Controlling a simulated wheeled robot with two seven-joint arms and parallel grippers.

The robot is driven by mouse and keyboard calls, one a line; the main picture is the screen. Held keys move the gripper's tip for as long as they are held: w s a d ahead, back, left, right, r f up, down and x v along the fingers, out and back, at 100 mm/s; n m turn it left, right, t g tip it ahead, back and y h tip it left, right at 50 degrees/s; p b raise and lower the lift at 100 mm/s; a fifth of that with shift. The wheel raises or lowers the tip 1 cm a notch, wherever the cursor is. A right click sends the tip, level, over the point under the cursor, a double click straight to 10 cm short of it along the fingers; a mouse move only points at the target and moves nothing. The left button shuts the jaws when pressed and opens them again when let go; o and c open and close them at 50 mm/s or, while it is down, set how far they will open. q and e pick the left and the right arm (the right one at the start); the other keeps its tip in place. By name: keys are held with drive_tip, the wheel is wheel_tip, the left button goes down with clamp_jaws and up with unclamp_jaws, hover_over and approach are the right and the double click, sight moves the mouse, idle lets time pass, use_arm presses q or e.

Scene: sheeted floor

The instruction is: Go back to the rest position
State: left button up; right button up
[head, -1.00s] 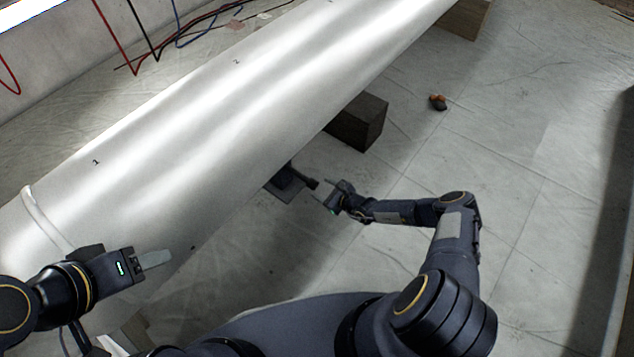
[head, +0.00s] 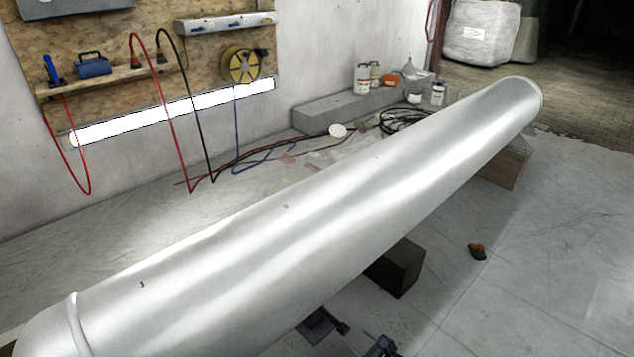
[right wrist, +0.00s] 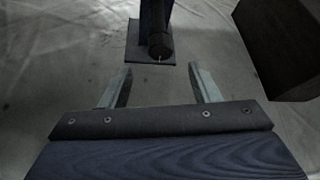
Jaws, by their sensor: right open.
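My right gripper (head: 381,346) shows only as a small dark part at the bottom edge of the head view. In the right wrist view its two fingers (right wrist: 162,84) are apart with nothing between them. A dark tool (head: 320,323) with a flat square plate and a round stub lies on the floor beside the long white tube, left of the gripper. In the right wrist view this tool (right wrist: 157,45) is just beyond the fingertips, apart from them. My left gripper is outside the head view.
The long white tube (head: 330,210) runs diagonally across, resting on a dark block (head: 400,268) and a wooden block (head: 503,168). The dark block (right wrist: 285,50) is right of the fingers. A small orange-black item (head: 477,251) lies on open floor. Cables and bottles are behind.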

drive_tip(key=w+r+n+g+y, duration=0.2)
drive_tip(key=r+n, duration=0.4)
drive_tip(key=r, duration=0.7)
drive_tip(key=w+r+n+g+y, duration=0.15)
drive_tip(key=r+n, duration=0.45)
drive_tip(key=r, duration=0.7)
drive_tip(key=s+a+r+n+g, duration=0.15)
drive_tip(key=s+r+n, duration=0.3)
drive_tip(key=r, duration=0.65)
drive_tip(key=s+r+n+g+h, duration=0.25)
drive_tip(key=s+r+n, duration=0.25)
drive_tip(key=s+r, duration=0.85)
drive_tip(key=s+d+r+n+t+h, duration=0.1)
drive_tip(key=s+d+n+t+h, duration=0.2)
drive_tip(key=s, duration=1.5)
wheel_tip(320, 180, up, 28)
drive_tip(key=a+h+p, duration=0.1)
drive_tip(key=p, duration=2.7)
drive_tip(key=shift+s+r+g, duration=0.15)
drive_tip(key=shift+s+g, duration=0.1)
drive_tip(key=shift+g, duration=0.2)
drive_tip(key=shift+n, duration=0.25)
